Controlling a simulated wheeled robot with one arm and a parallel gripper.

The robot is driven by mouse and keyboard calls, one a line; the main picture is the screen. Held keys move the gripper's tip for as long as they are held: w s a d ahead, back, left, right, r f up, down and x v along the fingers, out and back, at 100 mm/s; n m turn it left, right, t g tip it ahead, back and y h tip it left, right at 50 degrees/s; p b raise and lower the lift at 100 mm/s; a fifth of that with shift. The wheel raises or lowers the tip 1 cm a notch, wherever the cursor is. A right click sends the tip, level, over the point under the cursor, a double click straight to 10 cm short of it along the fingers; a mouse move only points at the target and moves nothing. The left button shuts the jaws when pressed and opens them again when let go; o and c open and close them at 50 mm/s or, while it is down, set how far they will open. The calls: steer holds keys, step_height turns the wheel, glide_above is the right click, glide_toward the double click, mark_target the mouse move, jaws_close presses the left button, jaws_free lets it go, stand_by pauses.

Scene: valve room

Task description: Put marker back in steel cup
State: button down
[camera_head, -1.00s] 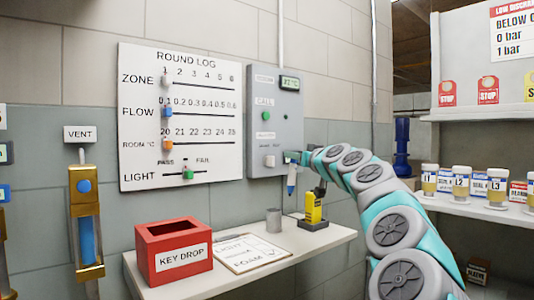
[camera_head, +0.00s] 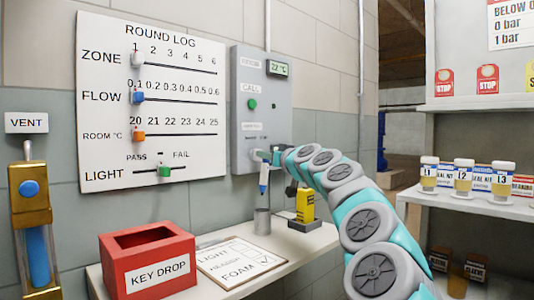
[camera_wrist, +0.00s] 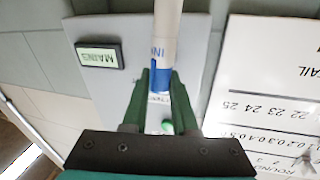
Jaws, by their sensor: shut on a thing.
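The marker (camera_head: 264,178), white with a blue end, hangs upright from my gripper (camera_head: 263,157) in the head view. My gripper is shut on it, and the marker (camera_wrist: 164,48) also shows between the two dark green fingers (camera_wrist: 164,95) in the wrist view. The steel cup (camera_head: 262,222) is a small grey cylinder standing upright on the shelf. The marker's lower end appears a little above the cup's rim and in line with it in the picture; depth alignment cannot be told. The cup's inside is hidden.
The white shelf (camera_head: 215,287) also holds a red key drop box (camera_head: 148,263), a clipboard (camera_head: 240,258) and a yellow device (camera_head: 305,207) close right of the cup. A grey call panel (camera_head: 262,105) and the round log board (camera_head: 150,100) are on the wall behind.

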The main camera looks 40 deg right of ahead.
steer(key=shift+f+b, duration=0.55)
steer(key=shift+f, duration=0.7)
steer(key=shift+f+b, duration=2.6)
steer(key=shift+f, duration=0.1)
steer(key=c, duration=0.6)
jaws_free()
steer(key=shift+s, duration=0.1)
steer(key=shift+s+a+f, duration=0.1)
steer(key=shift+s+a, duration=0.1)
steer(key=shift+s, duration=1.05)
steer(key=shift+s+a, duration=0.25)
steer(key=shift+s, duration=1.05)
steer(key=shift+s+a+f, duration=0.1)
steer(key=shift+s+a, duration=0.1)
steer(key=shift+s, duration=1.05)
steer(key=shift+r, duration=0.1)
